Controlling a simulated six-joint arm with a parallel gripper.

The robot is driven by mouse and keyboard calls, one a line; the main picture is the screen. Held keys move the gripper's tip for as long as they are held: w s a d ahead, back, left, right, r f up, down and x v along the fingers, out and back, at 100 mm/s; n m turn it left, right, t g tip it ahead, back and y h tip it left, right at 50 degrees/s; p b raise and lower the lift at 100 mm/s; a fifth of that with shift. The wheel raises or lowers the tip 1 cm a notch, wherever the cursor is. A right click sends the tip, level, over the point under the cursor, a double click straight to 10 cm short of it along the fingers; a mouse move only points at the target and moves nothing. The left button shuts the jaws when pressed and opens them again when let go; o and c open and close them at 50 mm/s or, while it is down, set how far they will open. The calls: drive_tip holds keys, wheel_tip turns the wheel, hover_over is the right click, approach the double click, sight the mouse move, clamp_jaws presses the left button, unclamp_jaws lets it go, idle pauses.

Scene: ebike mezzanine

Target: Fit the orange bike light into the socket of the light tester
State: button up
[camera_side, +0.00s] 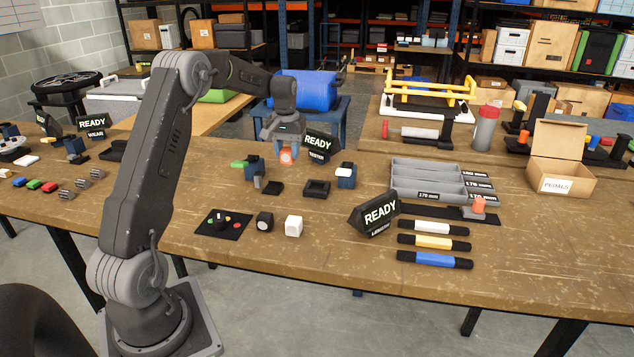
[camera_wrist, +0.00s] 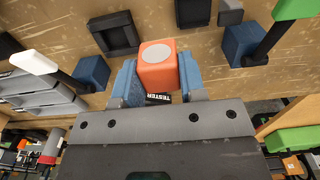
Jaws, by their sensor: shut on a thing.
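The orange bike light (camera_side: 286,157) is a small block with a pale round face, clear in the wrist view (camera_wrist: 157,62). My gripper (camera_side: 286,150) is shut on it; the blue fingers (camera_wrist: 157,82) press its two sides. The light is held above the bench. A black square frame with a recess (camera_side: 316,188), which looks like the tester's socket, lies to the right and nearer the side camera. In the wrist view this frame (camera_wrist: 115,33) is up and left of the light, apart from it, and looks empty. The TESTER sign (camera_side: 322,146) stands behind, partly hidden in the wrist view.
Blue blocks with a green lever (camera_side: 252,170) and a white lever (camera_side: 346,175) flank the frame. A flat black pad (camera_side: 272,188) lies left of it. A black cube (camera_side: 264,222) and white cube (camera_side: 293,226) stand in front. Grey trays (camera_side: 430,180) are at right.

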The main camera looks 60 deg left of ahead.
drive_tip(key=w+d+f, duration=0.1)
drive_tip(key=w, duration=0.1)
drive_tip(key=w+d+f, duration=0.3)
drive_tip(key=w+f, duration=0.1)
drive_tip(key=w, duration=0.1)
drive_tip(key=shift+d, duration=0.2)
drive_tip(key=shift+f, duration=1.95)
drive_tip(key=shift+f, duration=0.1)
drive_tip(key=o, duration=0.9)
drive_tip(key=shift+f, duration=0.1)
